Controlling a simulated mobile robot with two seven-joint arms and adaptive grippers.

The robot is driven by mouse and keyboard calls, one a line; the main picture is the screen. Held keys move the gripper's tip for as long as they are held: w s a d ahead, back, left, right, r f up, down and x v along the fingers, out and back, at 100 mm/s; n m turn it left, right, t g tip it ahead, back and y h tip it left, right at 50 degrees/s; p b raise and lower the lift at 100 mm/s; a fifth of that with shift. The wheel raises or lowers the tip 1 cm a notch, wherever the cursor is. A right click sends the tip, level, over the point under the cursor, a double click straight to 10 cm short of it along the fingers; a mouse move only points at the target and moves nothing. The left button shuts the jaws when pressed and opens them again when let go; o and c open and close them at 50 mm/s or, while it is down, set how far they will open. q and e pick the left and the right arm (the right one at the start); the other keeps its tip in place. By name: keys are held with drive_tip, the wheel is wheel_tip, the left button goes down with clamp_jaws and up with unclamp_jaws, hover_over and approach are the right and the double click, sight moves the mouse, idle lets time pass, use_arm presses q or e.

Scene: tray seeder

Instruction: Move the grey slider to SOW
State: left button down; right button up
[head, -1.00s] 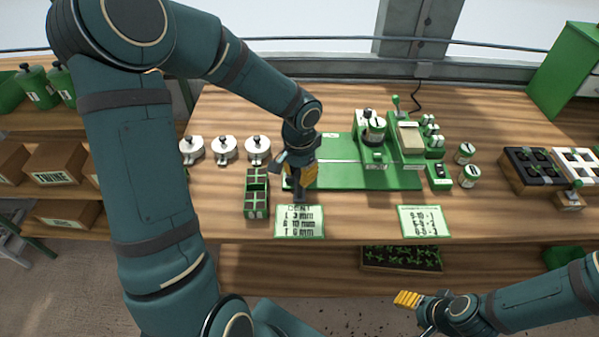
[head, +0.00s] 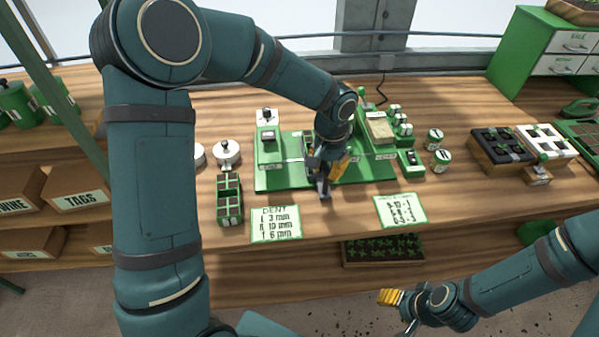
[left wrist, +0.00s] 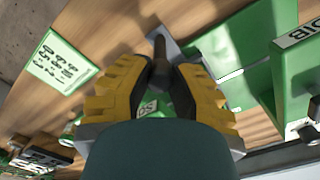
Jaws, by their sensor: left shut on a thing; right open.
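The green seeder base (head: 270,180) lies on the bench with small white labels along its rail, too small to read in the head view. My left gripper (head: 325,178) is at the front edge of the base, near its middle. It is shut on the grey slider (head: 323,188), whose dark handle (left wrist: 160,62) shows between the yellow-and-black fingers (left wrist: 160,85) in the left wrist view. My arm hides part of the rail. My right gripper (head: 395,302) is open and empty, in front of the bench.
Another card (head: 401,211) lies to the right. A green unit with knobs (head: 381,126) stands behind on the right. Seed trays (head: 500,150) are further right.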

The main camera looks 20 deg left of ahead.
use_arm(q)
drive_tip(key=w+d, duration=0.3)
drive_tip(key=d, duration=0.2)
drive_tip(key=shift+w+d, duration=0.15)
drive_tip(key=shift+d, duration=0.2)
drive_tip(key=shift+f, duration=0.1)
drive_tip(key=c, duration=0.8)
unclamp_jaws()
wheel_tip(320, 180, up, 12)
drive_tip(key=shift+r, duration=0.1)
